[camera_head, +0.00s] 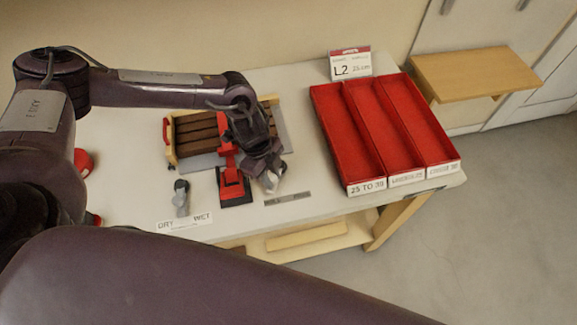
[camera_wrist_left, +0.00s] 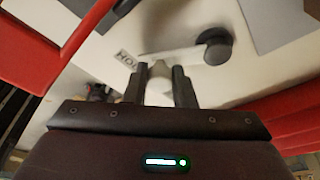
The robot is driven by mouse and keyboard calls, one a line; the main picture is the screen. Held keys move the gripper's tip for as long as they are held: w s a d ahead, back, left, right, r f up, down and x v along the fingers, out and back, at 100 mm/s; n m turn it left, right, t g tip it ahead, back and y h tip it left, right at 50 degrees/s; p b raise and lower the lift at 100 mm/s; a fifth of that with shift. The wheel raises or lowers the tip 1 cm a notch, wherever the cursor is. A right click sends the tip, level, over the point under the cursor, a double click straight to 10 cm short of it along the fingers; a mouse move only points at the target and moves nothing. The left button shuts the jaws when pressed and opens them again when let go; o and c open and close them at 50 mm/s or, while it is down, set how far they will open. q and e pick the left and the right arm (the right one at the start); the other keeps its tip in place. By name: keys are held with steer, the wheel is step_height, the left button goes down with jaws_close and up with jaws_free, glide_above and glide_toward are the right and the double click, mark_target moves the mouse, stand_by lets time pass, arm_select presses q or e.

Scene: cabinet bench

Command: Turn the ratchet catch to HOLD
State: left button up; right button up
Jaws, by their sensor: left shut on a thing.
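The ratchet catch (camera_wrist_left: 178,54) is a pale lever with a dark round pivot, seen in the left wrist view. My left gripper (camera_wrist_left: 159,72) is shut on the pale end of the lever. The lever reaches left from the pivot, and its end is close beside a label (camera_wrist_left: 125,58) on which "HO" can be read. In the head view my left gripper (camera_head: 270,180) is low over the bench, just behind the label strip (camera_head: 287,198), and hides most of the catch. My right gripper is not in view.
A wooden slatted unit (camera_head: 190,135) with a red lever clamp (camera_head: 231,188) stands left of the gripper. A grey knob (camera_head: 181,197) is by the DRY/WET label (camera_head: 184,221). A red three-channel tray (camera_head: 318,95) is at right. Bare bench lies between.

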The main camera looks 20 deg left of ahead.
arm_select(q)
steer(key=shift+a, duration=0.4)
steer(key=o, duration=0.7)
steer(key=shift+o, duration=0.2)
step_height(320, 180, up, 7)
steer(key=p, duration=0.5)
steer(key=shift+f+p, duration=0.1)
steer(key=shift+p, duration=0.2)
steer(key=shift+r, duration=1.1)
